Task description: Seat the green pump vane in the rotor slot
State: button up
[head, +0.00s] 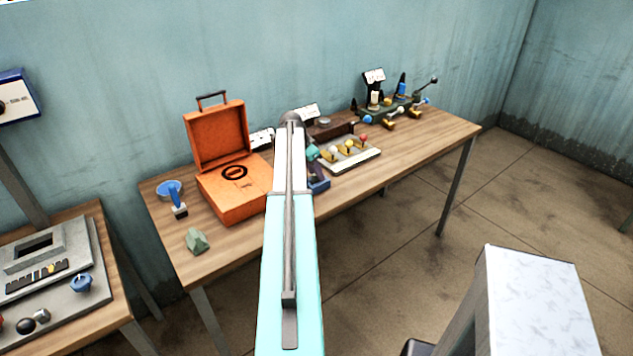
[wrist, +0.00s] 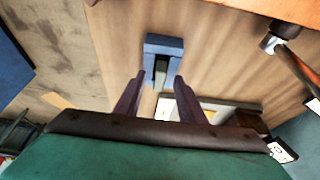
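My gripper (wrist: 161,75) points down at a blue block (wrist: 163,43) on the wooden table. Its two dark purple fingers are apart, with clear gaps inside them. A narrow dark green piece (wrist: 161,66), which looks like the vane, shows between the fingertips, in or over the block's slot. I cannot tell how deep it sits; neither finger visibly touches it. In the head view my gripper (head: 316,170) is at the middle of the table, and the blue block (head: 319,185) is partly hidden behind my arm.
A pale tray with coloured knobs (head: 352,155) lies close on the right. The table's right front is clear.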

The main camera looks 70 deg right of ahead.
grip_shut()
jog(key=shift+r, duration=0.1)
notch_tip(320, 180, up, 10)
jog(key=b, duration=0.3)
dwell(0.6)
dwell(0.5)
